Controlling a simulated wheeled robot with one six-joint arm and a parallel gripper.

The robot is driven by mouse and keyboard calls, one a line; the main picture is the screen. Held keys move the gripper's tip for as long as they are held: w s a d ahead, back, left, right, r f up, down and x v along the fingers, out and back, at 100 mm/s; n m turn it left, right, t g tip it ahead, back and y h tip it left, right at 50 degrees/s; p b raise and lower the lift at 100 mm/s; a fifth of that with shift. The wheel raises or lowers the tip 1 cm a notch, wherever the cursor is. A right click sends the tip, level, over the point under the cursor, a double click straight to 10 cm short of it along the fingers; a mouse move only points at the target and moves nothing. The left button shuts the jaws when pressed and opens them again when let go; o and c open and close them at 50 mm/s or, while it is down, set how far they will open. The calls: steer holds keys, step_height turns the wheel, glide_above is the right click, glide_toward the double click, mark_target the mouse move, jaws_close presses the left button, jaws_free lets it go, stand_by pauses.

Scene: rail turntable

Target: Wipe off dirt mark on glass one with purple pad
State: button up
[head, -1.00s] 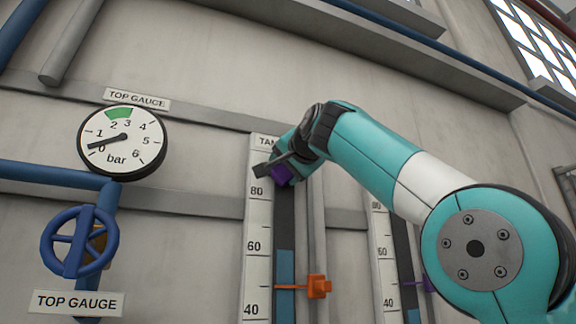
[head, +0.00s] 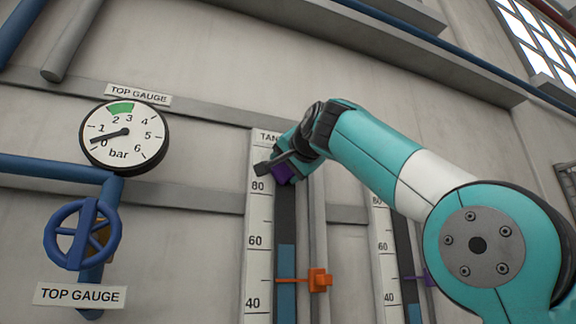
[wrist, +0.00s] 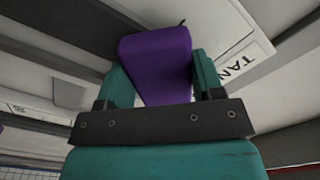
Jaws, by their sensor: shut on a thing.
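The purple pad (wrist: 160,60) is between the two teal fingers of my gripper (wrist: 158,80) in the wrist view, and the gripper is shut on it. In the head view my gripper (head: 281,168) is at the upper part of the left level gauge (head: 286,220), just under its "TAN…" label. A small dark speck shows at the pad's far edge in the wrist view. I cannot make out a dirt mark on the glass; the gripper covers that part.
A second level gauge (head: 405,250) stands to the right, partly behind my arm. An orange pointer (head: 319,280) sticks out from the left gauge near its liquid level. A round pressure gauge (head: 124,136) and a blue valve wheel (head: 82,235) are at the left.

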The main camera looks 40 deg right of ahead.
steer(key=shift+r, duration=0.45)
steer(key=shift+v, duration=2.95)
